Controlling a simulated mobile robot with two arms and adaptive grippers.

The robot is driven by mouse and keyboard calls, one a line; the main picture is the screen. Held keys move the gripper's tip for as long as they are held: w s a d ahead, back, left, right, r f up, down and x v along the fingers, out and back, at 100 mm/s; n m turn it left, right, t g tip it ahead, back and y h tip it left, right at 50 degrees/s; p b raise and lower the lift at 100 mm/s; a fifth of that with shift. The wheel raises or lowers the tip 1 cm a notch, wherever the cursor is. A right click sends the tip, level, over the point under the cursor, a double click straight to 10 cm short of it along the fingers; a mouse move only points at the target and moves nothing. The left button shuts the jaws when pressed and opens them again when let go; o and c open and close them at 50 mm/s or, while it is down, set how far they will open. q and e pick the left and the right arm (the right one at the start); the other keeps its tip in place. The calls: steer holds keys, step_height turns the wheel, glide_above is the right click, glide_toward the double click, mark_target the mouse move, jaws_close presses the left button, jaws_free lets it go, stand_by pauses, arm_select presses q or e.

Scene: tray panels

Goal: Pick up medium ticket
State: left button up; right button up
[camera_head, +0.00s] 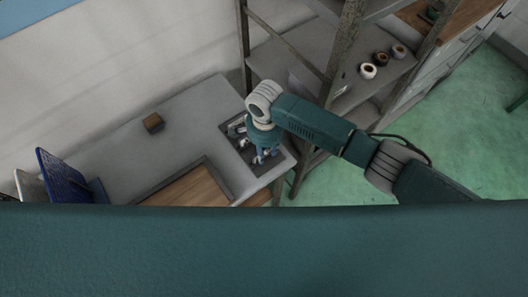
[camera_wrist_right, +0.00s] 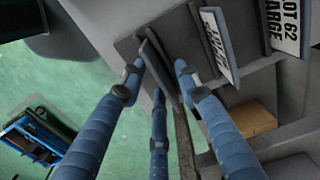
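In the head view my right gripper (camera_head: 262,155) points down over a dark-lined tray (camera_head: 283,164) at the right end of the bench. In the right wrist view the gripper's blue fingers (camera_wrist_right: 158,76) are spread apart around a thin dark grey panel (camera_wrist_right: 157,62) seen nearly edge-on; no firm contact shows. To its right stands a tilted plate with a white lettered face (camera_wrist_right: 219,42), its words too slanted to read surely. Further right a white plate (camera_wrist_right: 287,22) reads "LOT 62" and "LARGE". I cannot tell which plate is the medium ticket. My left gripper is not in view.
A shelf rack with several small round items (camera_head: 368,71) rises right of the tray. A wooden board (camera_head: 187,188) lies in front. Green floor is open at right.

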jaws_close()
steer(key=shift+r, duration=0.15)
